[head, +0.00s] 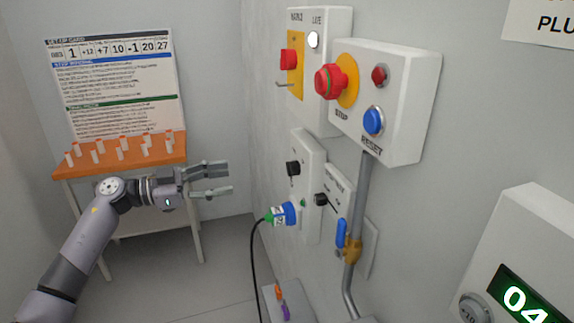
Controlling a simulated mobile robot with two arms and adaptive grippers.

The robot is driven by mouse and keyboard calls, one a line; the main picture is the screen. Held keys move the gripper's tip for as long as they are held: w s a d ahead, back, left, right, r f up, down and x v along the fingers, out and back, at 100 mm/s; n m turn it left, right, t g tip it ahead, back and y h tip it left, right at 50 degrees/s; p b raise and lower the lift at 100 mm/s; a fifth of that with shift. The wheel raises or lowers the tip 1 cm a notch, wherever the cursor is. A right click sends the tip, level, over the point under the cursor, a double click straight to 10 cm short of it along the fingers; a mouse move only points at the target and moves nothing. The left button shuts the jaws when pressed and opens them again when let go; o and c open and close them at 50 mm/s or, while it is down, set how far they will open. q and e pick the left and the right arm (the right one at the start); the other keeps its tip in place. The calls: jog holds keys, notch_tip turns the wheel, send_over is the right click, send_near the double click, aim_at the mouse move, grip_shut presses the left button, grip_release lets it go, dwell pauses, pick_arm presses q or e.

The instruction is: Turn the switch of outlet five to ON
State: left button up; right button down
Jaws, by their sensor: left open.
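A white outlet panel (312,150) is fixed to the wall right of centre. It carries a black switch knob (292,168). A blue plug (285,213) with a green end and a black cable sits at the panel's lower part. A second black knob (321,199) is on a white box just to the right. I cannot read an outlet number or the switch positions, so I cannot tell which one is outlet five. My left gripper (229,180) is open and empty, left of the panel and apart from it, fingers pointing right. My right gripper is not in view.
Above are a red emergency button (328,82), a blue reset button (373,120) and a red main switch (288,60). A blue valve handle (341,233) sits on a pipe. An orange-topped table (120,157) with several small pegs stands behind my left arm. A display box is lower right.

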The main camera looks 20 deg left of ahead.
aim_at(287, 169)
pick_arm(q)
jog(key=p+x, duration=0.3)
jog(key=x, duration=1.1)
jog(key=shift+w+d+r, duration=0.15)
jog(key=shift+w+d, duration=0.1)
jog(key=shift+d, duration=0.1)
jog(key=shift+w+d, duration=0.25)
jog(key=shift+d, duration=0.05)
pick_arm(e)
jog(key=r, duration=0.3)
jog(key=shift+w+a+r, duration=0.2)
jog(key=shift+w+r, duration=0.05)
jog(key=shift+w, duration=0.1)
pick_arm(q)
jog(key=c, duration=1.2)
jog(key=shift+o, duration=0.2)
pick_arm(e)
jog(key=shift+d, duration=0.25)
